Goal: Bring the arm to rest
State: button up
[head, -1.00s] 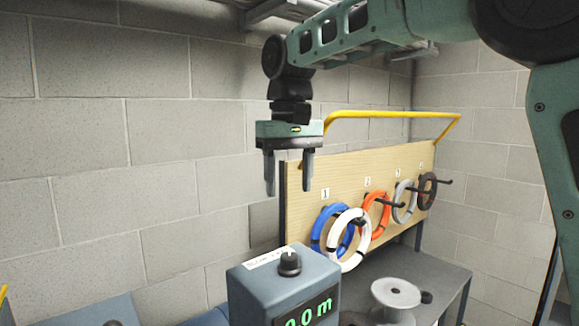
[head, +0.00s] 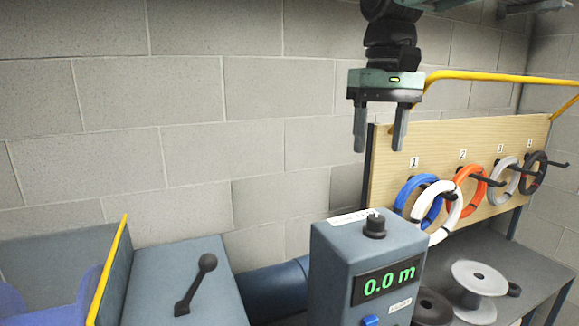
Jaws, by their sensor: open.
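My gripper (head: 380,130) hangs from my arm in the upper right of the head view, fingers pointing down. Its two grey fingers are apart, with nothing between them. It is in the air, in front of the block wall and near the left edge of the wooden pegboard (head: 455,155) in the picture. It appears above the grey meter box (head: 330,262). Most of my arm is cut off by the top edge.
Blue, white, orange, grey and black coils hang on numbered pegs, with the white coil (head: 450,222) in front. The box's display (head: 387,282) reads 0.0 m. A yellow rail (head: 480,74) runs above the board. A black lever (head: 196,285) stands left; a spool (head: 480,278) lies right.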

jog(key=s+a+f+n+b, duration=0.25)
jog(key=s+f, duration=0.35)
jog(key=f, duration=0.3)
jog(key=s+a+f+n+b, duration=0.1)
jog(key=s+a+f, duration=0.3)
jog(key=s+f, duration=0.4)
jog(key=s+d+f+n+b, duration=0.2)
jog(key=s+f, duration=1)
jog(key=f, duration=0.1)
jog(key=shift+f+n, duration=0.25)
jog(key=shift+n, duration=0.1)
jog(key=shift+w, duration=0.1)
